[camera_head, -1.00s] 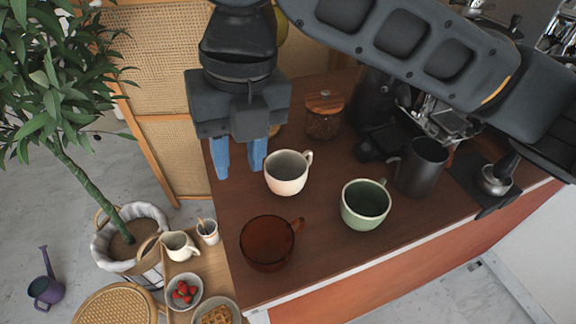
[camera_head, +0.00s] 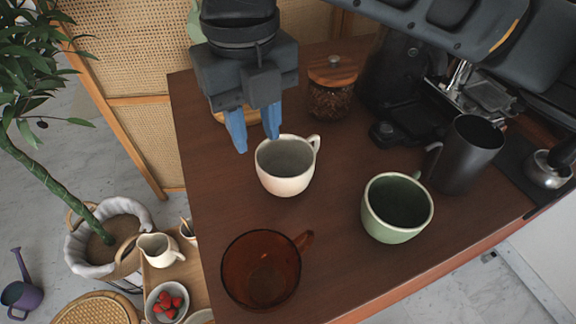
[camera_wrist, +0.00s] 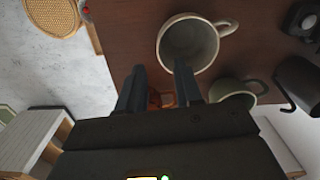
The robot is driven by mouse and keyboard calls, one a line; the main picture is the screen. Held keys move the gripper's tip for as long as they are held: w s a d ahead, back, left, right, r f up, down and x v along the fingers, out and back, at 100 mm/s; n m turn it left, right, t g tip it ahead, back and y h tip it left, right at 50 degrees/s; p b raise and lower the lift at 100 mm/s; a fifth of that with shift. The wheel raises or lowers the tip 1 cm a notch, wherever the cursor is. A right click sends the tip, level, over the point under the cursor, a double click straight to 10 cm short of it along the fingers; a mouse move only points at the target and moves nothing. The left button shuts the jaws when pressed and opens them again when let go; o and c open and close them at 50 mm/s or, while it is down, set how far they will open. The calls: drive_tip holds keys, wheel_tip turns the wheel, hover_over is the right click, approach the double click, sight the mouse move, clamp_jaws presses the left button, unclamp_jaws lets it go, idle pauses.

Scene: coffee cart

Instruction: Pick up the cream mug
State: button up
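The cream mug (camera_head: 285,172) stands upright on the brown counter, its handle toward the upper right. My gripper (camera_head: 256,143) is open and empty, its two blue fingers pointing down behind and to the upper left of the mug in the head view. In the wrist view the mug (camera_wrist: 190,48) shows its open rim ahead of my fingers (camera_wrist: 160,88), with the right fingertip overlapping the rim's lower edge. I cannot tell whether it touches.
A brown glass mug (camera_head: 258,272) and a green mug (camera_head: 397,208) stand close in front of the cream mug. A dark pitcher (camera_head: 466,153) stands right, a lidded glass jar (camera_head: 331,88) behind. The counter's left edge (camera_head: 193,190) is near.

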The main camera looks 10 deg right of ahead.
wheel_tip(320, 180, down, 8)
drive_tip(key=shift+s+r+p, duration=0.1)
drive_tip(key=shift+r+p, duration=0.15)
drive_tip(key=shift+p, duration=0.15)
clamp_jaws()
idle(0.5)
